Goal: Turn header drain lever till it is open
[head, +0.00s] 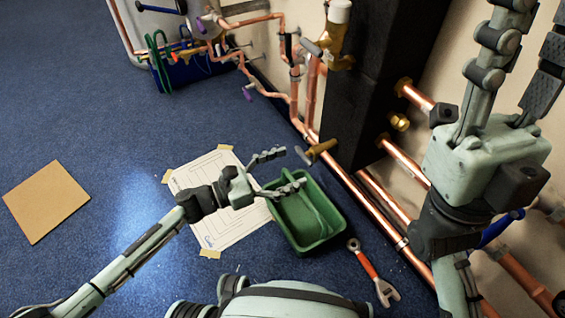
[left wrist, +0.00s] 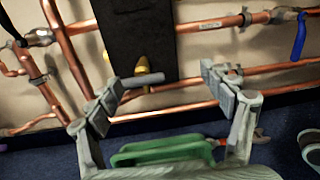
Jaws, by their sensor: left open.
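The drain lever (head: 305,157) is a short grey handle on a brass valve (head: 322,148) at the foot of the black block. In the left wrist view the grey lever (left wrist: 144,80) lies roughly level, beyond my fingertips and nearer the left finger. My left gripper (head: 292,169) is open and empty, its fingers pointing toward the valve, above the green tray (head: 333,232). The left gripper also shows in the left wrist view (left wrist: 162,82), with a gap between it and the lever apparent in the head view. My right gripper (head: 525,62) is at the upper right, fingertips partly cut off.
Copper pipes (head: 362,203) run along the wall beside the black block (head: 365,85). A red-handled wrench (head: 367,264) lies right of the tray. A taped paper sheet (head: 205,177) and a cardboard square (head: 45,200) lie on the blue floor.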

